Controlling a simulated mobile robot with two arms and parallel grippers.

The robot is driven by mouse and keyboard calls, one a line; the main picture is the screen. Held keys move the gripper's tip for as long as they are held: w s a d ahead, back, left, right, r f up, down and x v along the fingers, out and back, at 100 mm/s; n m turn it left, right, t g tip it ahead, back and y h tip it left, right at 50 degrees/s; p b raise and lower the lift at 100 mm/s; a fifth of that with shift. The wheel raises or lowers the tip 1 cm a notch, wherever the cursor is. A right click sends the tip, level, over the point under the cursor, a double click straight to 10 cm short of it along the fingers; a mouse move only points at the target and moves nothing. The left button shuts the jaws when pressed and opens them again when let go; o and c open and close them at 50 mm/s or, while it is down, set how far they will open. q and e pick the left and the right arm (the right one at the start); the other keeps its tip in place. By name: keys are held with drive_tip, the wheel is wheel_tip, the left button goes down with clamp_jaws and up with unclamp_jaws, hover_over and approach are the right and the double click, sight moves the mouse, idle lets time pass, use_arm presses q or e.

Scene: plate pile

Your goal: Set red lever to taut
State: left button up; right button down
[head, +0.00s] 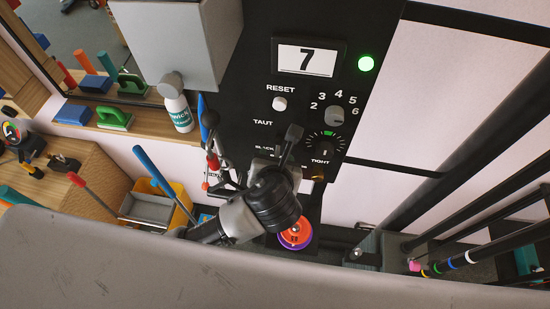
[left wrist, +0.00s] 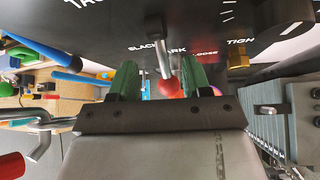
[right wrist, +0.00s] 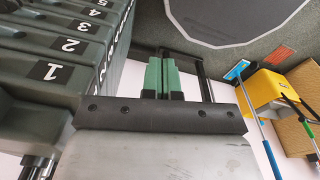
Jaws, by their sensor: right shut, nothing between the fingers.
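The red lever (left wrist: 170,86) shows in the left wrist view as a metal rod with a red ball end. Its rod comes off the black panel (left wrist: 120,25) beside the SLACK and PARK labels. My left gripper (left wrist: 158,64) is open, with its green fingers on either side of the lever. The ball is nearer the right finger; contact cannot be told. In the head view my left wrist covers this part of the panel, below the TAUT label (head: 263,122). My right gripper (right wrist: 164,62) is shut and empty, away from the panel, in the right wrist view.
A yellow bin (head: 180,192) stands left. Numbered grey blocks (right wrist: 60,75) stand close to my right gripper.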

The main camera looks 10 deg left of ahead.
use_arm(q)
drive_tip(key=b+v, duration=0.1)
drive_tip(key=v, duration=1)
drive_tip(key=shift+w+a+f, duration=0.1)
idle(0.4)
